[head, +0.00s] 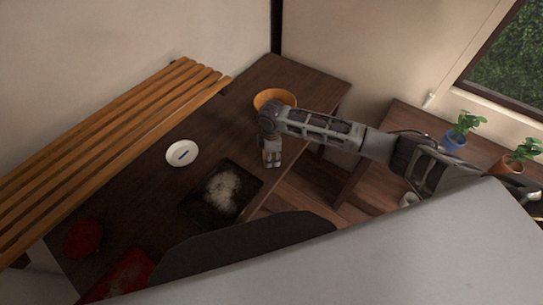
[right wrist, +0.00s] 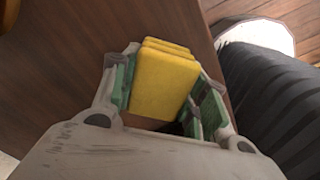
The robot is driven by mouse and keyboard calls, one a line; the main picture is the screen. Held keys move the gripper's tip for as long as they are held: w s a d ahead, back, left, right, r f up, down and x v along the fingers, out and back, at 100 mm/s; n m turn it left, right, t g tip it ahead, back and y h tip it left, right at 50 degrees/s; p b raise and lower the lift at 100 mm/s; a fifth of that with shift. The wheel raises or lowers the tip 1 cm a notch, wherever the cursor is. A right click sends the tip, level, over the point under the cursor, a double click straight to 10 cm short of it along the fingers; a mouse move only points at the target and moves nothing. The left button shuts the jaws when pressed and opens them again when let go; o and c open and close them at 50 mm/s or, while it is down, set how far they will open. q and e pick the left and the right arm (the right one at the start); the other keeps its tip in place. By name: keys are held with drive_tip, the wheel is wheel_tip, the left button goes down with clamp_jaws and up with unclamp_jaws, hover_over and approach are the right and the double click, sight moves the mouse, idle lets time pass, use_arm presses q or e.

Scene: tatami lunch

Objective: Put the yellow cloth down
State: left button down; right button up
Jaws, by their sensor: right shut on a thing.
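The yellow cloth (right wrist: 163,88) is a folded, layered block between the green-padded fingers of my right gripper (right wrist: 170,100) in the right wrist view. That gripper is shut on it. In the head view my right gripper (head: 271,160) points down over the dark wooden table (head: 285,75), near its right edge. I cannot tell whether the cloth touches the table. My left gripper is not in view.
An orange bowl (head: 268,97) stands just behind the gripper. A dark tray (head: 203,211) with a white patch lies nearer, and a white plate (head: 173,158) lies left. Red items (head: 83,238) are at the near left. A slatted bench (head: 110,145) runs along the wall.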

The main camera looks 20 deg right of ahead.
drive_tip(key=shift+f, duration=0.15)
drive_tip(key=o, duration=0.9)
wheel_tip(320, 180, up, 12)
idle(0.8)
idle(0.6)
